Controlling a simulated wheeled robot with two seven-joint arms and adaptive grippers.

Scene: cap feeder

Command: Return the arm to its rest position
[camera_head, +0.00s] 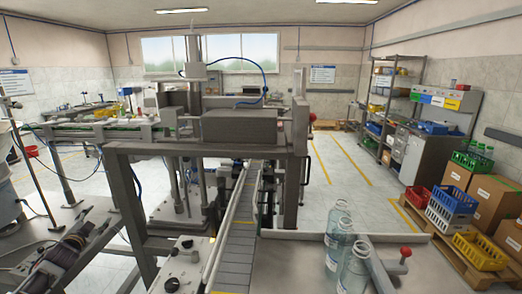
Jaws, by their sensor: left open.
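My left gripper (82,243) is low at the left of the head view, above or beside the grey table surface. It is dark and seen at an angle, with its fingers toward the machine frame. It is open, and I see nothing held in it. The details between its fingers are hard to make out. My right gripper and right arm are not in view.
A grey machine frame (128,190) stands just right of my left gripper. A conveyor (238,235) runs through the middle. Several clear bottles (354,268) stand on the metal table at right, near a red knob (405,252). Crates (452,207) stand far right.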

